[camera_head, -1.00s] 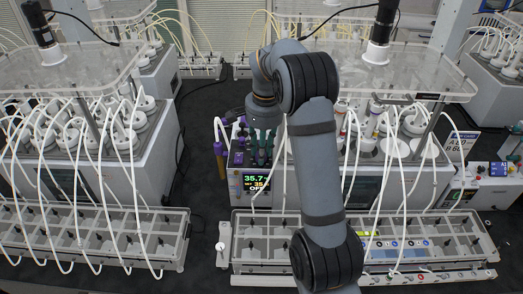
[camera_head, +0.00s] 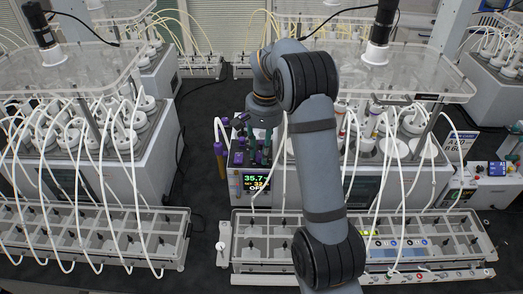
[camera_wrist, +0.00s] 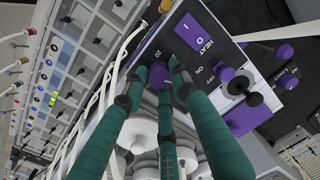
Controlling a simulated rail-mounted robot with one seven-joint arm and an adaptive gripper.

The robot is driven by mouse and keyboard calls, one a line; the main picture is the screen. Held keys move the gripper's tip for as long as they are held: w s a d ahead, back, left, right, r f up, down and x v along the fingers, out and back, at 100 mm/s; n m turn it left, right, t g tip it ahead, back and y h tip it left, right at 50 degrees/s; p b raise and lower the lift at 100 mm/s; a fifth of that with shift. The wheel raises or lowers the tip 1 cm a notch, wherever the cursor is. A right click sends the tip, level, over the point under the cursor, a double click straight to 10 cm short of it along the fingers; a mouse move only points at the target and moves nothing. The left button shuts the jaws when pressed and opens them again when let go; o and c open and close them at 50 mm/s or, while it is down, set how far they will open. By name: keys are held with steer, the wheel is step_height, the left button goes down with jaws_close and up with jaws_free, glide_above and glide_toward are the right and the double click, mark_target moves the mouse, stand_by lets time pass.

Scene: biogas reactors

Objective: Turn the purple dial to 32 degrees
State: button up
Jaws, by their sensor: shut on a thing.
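My gripper (camera_wrist: 160,74), with green fingers, is shut on the purple dial (camera_wrist: 159,77) in the wrist view. The fingertips hide much of the dial, and its pointer cannot be made out. A printed 20 shows on the panel beside it. The unit's display (camera_head: 255,185) shows 35.7, a set line that appears to read about 32, and OFF.
White tubes (camera_wrist: 110,90) run beside the gripper. A tray of compartments (camera_head: 262,232) stands in front of the unit.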

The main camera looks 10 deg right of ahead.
steer(key=o, duration=1)
steer(key=shift+o, duration=0.8)
step_height(320, 180, up, 12)
steer(key=shift+d, duration=0.3)
steer(key=shift+s, duration=0.1)
steer(key=f, duration=1.2)
steer(key=shift+a, duration=0.3)
steer(key=shift+r, duration=0.1)
